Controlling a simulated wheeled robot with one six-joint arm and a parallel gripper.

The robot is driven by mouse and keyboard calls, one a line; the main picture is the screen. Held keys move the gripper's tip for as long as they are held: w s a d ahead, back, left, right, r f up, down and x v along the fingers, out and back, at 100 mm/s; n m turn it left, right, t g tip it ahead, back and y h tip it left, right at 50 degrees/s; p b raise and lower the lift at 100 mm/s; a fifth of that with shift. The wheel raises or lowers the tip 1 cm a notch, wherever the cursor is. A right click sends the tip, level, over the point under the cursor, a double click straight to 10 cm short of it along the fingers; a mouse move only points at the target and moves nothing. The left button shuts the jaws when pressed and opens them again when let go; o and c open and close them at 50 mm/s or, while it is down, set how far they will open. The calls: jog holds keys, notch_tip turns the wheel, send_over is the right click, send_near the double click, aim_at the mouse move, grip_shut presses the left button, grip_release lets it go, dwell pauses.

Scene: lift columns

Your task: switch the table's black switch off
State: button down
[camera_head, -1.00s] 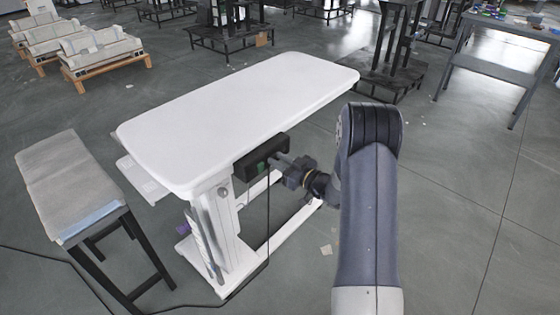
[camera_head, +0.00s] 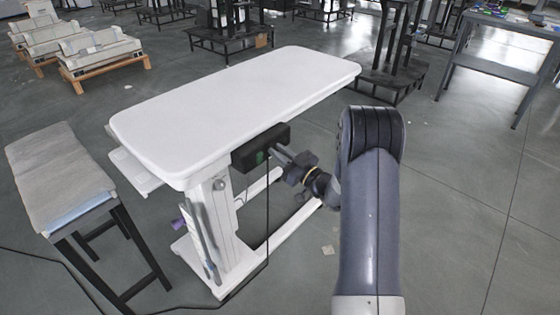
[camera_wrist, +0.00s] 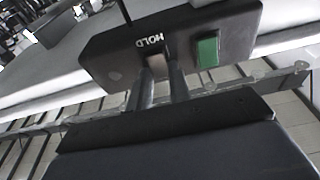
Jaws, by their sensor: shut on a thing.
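The white table (camera_head: 230,105) has a black switch box (camera_head: 245,156) under its near edge. In the wrist view the box (camera_wrist: 110,62) carries the word HOLD and a green button (camera_wrist: 207,52). My gripper (camera_head: 280,152) reaches the front of the box from the right. In the wrist view my gripper's two fingertips (camera_wrist: 159,66) are at the box face just below HOLD, left of the green button. They are shut on a small part there, taken as the black switch; the fingers hide most of it, and its position cannot be read.
A grey padded bench (camera_head: 60,175) stands left of the table. A dark cable hangs from the box and runs over the floor. The table's white leg (camera_head: 215,235) stands below the box. Open floor lies right of my arm.

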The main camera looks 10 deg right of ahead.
jog(key=t+b, duration=0.1)
jog(key=b, duration=0.1)
jog(key=shift+f+y+b, duration=0.3)
jog(key=shift+f+y, duration=0.1)
jog(key=shift+r+b, duration=0.2)
jog(key=shift+b, duration=0.1)
jog(key=c, duration=1.3)
grip_release()
jog(key=v, duration=1.1)
jog(key=shift+p, duration=0.45)
jog(key=shift+w+a, duration=0.15)
jog(key=shift+w, duration=0.05)
